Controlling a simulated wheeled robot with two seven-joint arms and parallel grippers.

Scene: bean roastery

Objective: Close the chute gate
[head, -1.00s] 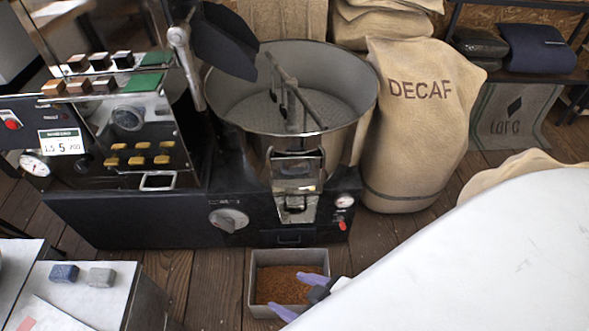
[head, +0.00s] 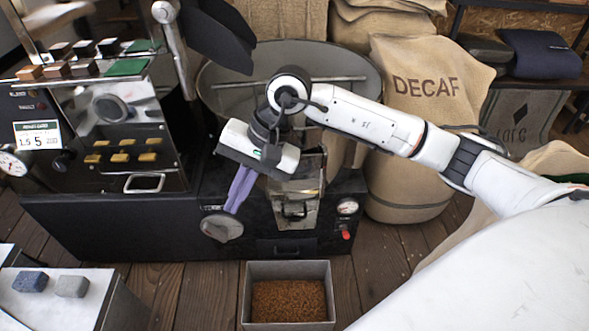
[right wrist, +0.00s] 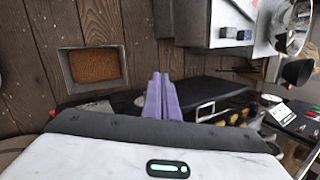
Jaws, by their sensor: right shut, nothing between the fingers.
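The metal chute with its gate (head: 294,205) sits on the front of the round cooling drum (head: 218,90), above the black base. A small handle shows on its front. The upper part of the chute is partly hidden by my right wrist, and I cannot tell how far the gate is open. My right gripper (head: 233,208) is shut and empty, its purple fingers pointing down just left of the chute, in front of the base near the grey knob (head: 222,227). The shut fingers also show in the right wrist view (right wrist: 161,80). My left gripper is not in view.
A bin (head: 247,317) of brown beans stands on the floor below the chute. The roaster panel (head: 120,130) is to the left. A DECAF sack (head: 425,150) stands right of the drum. Blocks lie on a table (head: 80,318) at lower left.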

